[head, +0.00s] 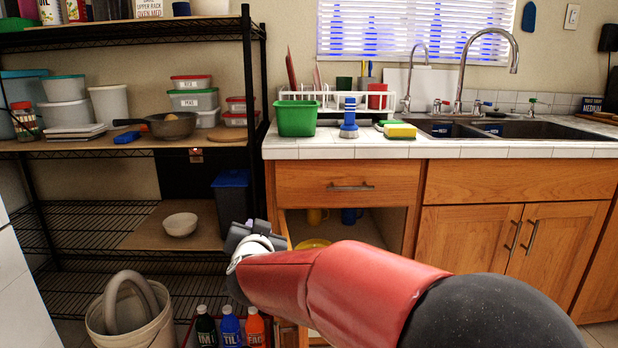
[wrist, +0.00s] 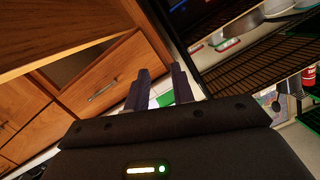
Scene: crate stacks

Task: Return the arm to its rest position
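My arm reaches forward from the lower right in the head view, its red and black links low in front of the cabinets. Its wrist end is beside the edge of the open lower cabinet, between the cabinet and the wire shelf. My gripper (wrist: 159,86) shows in the wrist view with its two dark fingers apart and nothing held between them. In the head view the fingers cannot be made out clearly.
The open cabinet (head: 372,228) holds mugs and a yellow dish. The wire shelf (head: 85,215) stands at left, bearing a bowl (head: 180,224). Bottles (head: 230,328) and a beige bucket (head: 150,333) stand low in front. The counter (head: 300,152) carries a green tub (head: 297,118).

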